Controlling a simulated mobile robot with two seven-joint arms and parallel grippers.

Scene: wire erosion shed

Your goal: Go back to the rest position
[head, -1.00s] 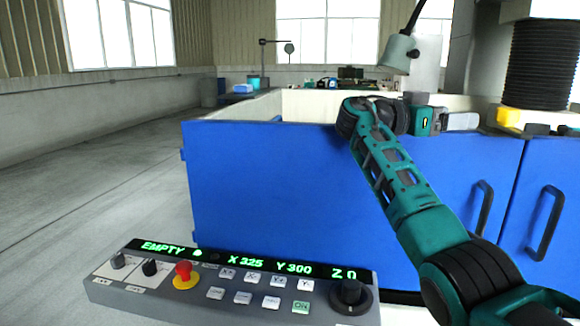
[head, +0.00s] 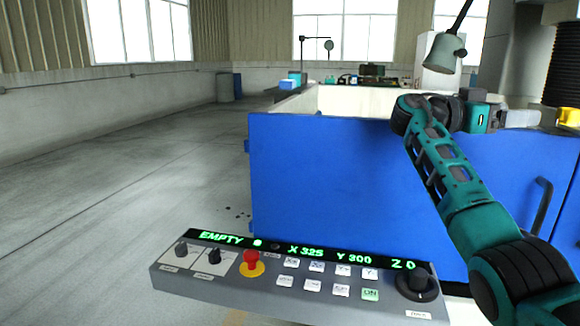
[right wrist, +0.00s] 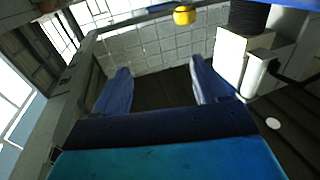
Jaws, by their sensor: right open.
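My right arm comes in from the lower right of the head view and bends over the top edge of the blue machine enclosure (head: 330,180). My right gripper (head: 518,118) is at the far end of this arm, small and partly merged with the machine behind it. In the right wrist view its two blue fingers (right wrist: 162,78) stand wide apart with nothing between them. My left gripper is in neither view.
A control panel (head: 265,268) with a red stop button (head: 251,260) is at the bottom; its display reads EMPTY, X 325, Y 300, Z 0. A lamp (head: 445,52) hangs near the gripper. A yellow object (right wrist: 184,15) lies beyond the fingers. The floor at left is clear.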

